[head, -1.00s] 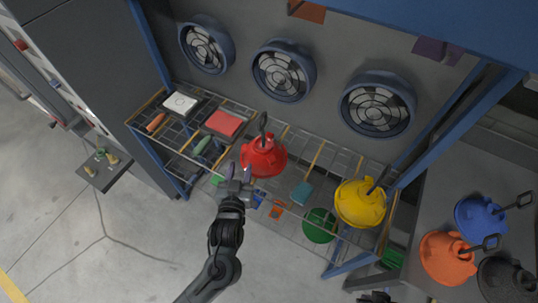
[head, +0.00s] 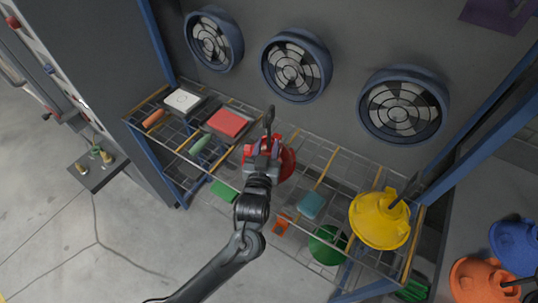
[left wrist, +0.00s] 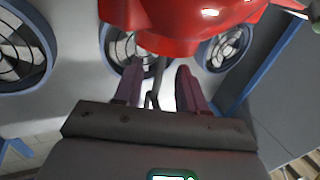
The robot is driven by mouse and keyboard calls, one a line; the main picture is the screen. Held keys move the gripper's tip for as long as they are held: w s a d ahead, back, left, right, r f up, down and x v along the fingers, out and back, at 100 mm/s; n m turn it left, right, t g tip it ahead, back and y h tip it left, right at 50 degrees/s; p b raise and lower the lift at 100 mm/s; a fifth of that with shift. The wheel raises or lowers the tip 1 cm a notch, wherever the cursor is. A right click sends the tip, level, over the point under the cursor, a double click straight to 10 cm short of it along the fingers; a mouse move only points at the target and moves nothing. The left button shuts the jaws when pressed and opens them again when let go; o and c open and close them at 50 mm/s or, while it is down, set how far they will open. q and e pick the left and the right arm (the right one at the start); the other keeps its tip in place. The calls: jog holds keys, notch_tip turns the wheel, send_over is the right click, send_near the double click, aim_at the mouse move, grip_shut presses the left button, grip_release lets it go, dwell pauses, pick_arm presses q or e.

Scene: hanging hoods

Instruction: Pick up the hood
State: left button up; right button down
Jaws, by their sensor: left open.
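The red hood (head: 288,160) hangs at the wire rack's middle, with its dark hooked handle (head: 269,117) rising from it. My left gripper (head: 264,146) is in front of the hood and hides much of it. In the left wrist view the hood (left wrist: 185,28) fills the top, and my left gripper (left wrist: 156,75) is open. The handle (left wrist: 154,95) shows between its two purple fingers, with gaps on both sides. The wrist view does not clearly show contact. A yellow hood (head: 380,222) sits at the rack's right end. My right gripper is out of view.
The wire rack (head: 330,160) holds a white box (head: 183,101), a red box (head: 227,122) and a teal block (head: 311,205). A green hood (head: 327,245) shows lower down. Blue and orange hoods (head: 478,280) are at the right. Round fans (head: 402,106) line the wall behind.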

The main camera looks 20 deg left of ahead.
aim_at(269, 139)
pick_arm(q)
jog(key=shift+w+a+f+b, duration=0.1)
jog(key=shift+w+a+b, duration=0.15)
jog(key=shift+w, duration=1.1)
jog(key=shift+w+a+b, duration=0.1)
jog(key=shift+w+a, duration=0.2)
jog(key=shift+w, duration=1.05)
grip_shut()
